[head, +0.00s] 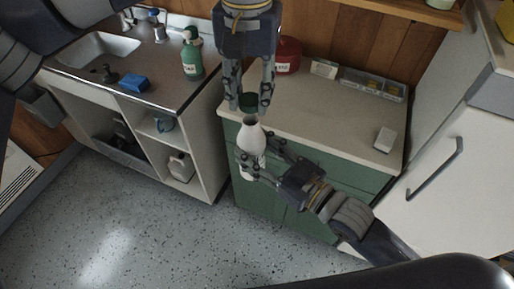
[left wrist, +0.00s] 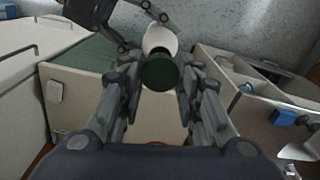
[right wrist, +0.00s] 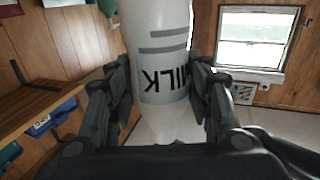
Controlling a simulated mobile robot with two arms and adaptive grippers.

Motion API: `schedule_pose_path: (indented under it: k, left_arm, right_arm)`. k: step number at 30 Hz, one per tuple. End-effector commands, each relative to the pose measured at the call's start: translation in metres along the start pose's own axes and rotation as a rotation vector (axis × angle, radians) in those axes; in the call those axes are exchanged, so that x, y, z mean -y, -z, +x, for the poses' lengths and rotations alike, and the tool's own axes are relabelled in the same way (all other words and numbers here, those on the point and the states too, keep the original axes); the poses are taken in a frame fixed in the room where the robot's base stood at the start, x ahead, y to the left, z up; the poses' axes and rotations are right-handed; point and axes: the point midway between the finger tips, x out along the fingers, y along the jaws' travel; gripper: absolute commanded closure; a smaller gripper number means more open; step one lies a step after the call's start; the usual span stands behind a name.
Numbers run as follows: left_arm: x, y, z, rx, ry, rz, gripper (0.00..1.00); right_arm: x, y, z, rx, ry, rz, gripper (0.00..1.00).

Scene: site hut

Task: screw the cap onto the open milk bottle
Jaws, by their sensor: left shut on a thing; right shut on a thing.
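The dark green cap (head: 248,101) is between the fingertips of my left gripper (head: 250,104), which is shut on it. The white milk bottle (head: 252,137) stands roughly upright below, its open mouth facing up, with a small gap under the cap. My right gripper (head: 254,164) is shut around the bottle's body and holds it in front of the green cabinet. In the left wrist view the cap (left wrist: 160,71) covers part of the bottle (left wrist: 160,38). In the right wrist view the bottle (right wrist: 158,60) shows its MILK label upside down between the fingers.
The cabinet's worktop (head: 330,118) behind carries a red container (head: 287,55), a divided tray (head: 373,84) and a small white block (head: 384,139). At left is a sink unit with a green bottle (head: 192,58) and a blue sponge (head: 134,82). A white fridge-like door stands at right.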

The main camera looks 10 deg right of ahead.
Motion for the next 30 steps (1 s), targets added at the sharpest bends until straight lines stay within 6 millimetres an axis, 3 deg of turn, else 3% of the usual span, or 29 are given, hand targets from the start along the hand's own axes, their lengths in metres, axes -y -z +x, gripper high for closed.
schedule_pose_path:
  k: [6,30]
  left_arm:
    - [0.0,0.0,0.016,0.001,-0.001,0.0,0.75]
    - [0.0,-0.001,0.016,-0.003,0.0,-0.001,0.75]
  right_arm:
    - [0.0,0.002,0.0,-0.004,0.0,0.0,0.96]
    - [0.0,0.001,0.0,-0.003,0.0,-0.001,0.96]
